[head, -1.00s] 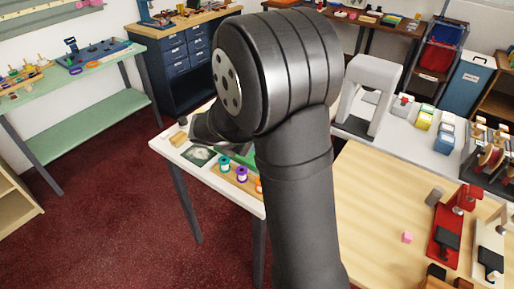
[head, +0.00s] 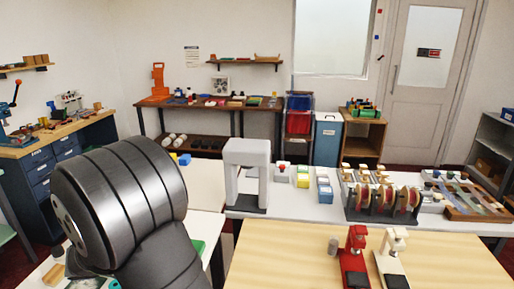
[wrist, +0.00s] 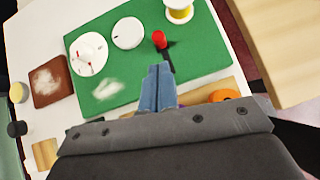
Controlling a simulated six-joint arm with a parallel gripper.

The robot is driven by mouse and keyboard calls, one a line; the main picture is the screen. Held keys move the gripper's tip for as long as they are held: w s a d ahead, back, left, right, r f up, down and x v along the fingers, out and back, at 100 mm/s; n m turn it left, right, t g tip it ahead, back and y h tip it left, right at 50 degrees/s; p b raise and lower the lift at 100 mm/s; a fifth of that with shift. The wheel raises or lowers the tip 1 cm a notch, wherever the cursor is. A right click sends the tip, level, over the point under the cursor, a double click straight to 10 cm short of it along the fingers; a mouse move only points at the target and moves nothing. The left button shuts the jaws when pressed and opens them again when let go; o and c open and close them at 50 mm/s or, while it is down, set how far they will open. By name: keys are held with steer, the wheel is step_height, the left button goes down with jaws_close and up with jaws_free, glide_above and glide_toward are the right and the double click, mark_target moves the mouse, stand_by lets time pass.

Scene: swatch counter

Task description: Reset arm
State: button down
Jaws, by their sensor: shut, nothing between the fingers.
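My gripper (wrist: 158,82) is shut and empty in the wrist view, its two blue-grey fingers together above a green mat (wrist: 112,91). Whether the fingers touch anything there I cannot tell. In the head view my arm's thick dark links fill the lower left and the gripper's fingers are hidden.
An orange roll (wrist: 222,95) is right of my gripper. A grey-white arch (head: 247,172) and a red stand (head: 354,262) stand on the counters ahead.

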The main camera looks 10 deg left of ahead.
steer(key=x, duration=0.3)
steer(key=shift+f, duration=0.15)
steer(key=shift+s+d+f, duration=0.15)
steer(key=shift+s+f, duration=0.7)
steer(key=shift+s, duration=0.3)
steer(key=shift+s+r, duration=0.1)
steer(key=shift+s, duration=0.1)
steer(key=shift+w, duration=0.1)
